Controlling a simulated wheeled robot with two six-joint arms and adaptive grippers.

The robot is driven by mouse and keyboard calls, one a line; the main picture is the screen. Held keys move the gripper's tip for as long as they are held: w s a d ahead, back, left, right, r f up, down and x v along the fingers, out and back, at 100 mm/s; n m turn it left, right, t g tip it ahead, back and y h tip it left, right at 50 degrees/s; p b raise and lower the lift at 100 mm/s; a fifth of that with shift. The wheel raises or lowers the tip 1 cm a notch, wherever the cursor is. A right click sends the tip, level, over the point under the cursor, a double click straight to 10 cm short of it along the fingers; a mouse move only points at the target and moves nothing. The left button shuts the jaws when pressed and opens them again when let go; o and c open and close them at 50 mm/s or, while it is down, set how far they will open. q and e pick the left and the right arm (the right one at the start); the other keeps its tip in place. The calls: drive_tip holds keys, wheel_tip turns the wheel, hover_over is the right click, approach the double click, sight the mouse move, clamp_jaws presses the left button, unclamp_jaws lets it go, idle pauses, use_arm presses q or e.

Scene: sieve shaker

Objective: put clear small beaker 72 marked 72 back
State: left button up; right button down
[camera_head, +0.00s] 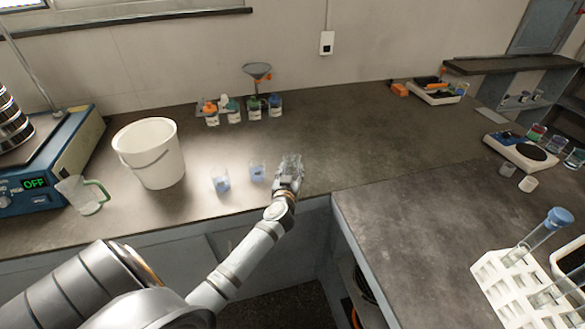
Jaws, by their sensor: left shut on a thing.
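My left gripper (290,172) is over the back counter, near its front edge, right of two small clear beakers. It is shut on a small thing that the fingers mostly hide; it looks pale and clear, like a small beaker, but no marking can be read. One small clear beaker with a blue marking (220,183) stands on the counter to the left. A second one (257,173) stands nearer, just left of the gripper and apart from it. Their numbers are too small to read. My right gripper is not in view.
A white bucket (150,155), a clear jug (82,195) and the sieve shaker (45,160) showing OFF stand left. Several bottles (235,112) and a funnel (257,72) stand behind. A balance (520,148) and a white tube rack (515,290) are right. The middle right counter is clear.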

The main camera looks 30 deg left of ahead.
use_arm(q)
drive_tip(key=shift+w+f, duration=0.2)
drive_tip(key=shift+f, duration=0.3)
drive_tip(key=o, duration=1.1)
drive_tip(key=shift+a, duration=0.1)
drive_tip(key=shift+o, duration=1.4)
drive_tip(key=shift+r, duration=0.1)
drive_tip(key=shift+o, duration=0.3)
drive_tip(key=shift+s, duration=0.1)
drive_tip(key=shift+r+p, duration=0.4)
drive_tip(key=shift+r, duration=0.1)
drive_tip(key=b+v, duration=0.2)
drive_tip(key=v, duration=1)
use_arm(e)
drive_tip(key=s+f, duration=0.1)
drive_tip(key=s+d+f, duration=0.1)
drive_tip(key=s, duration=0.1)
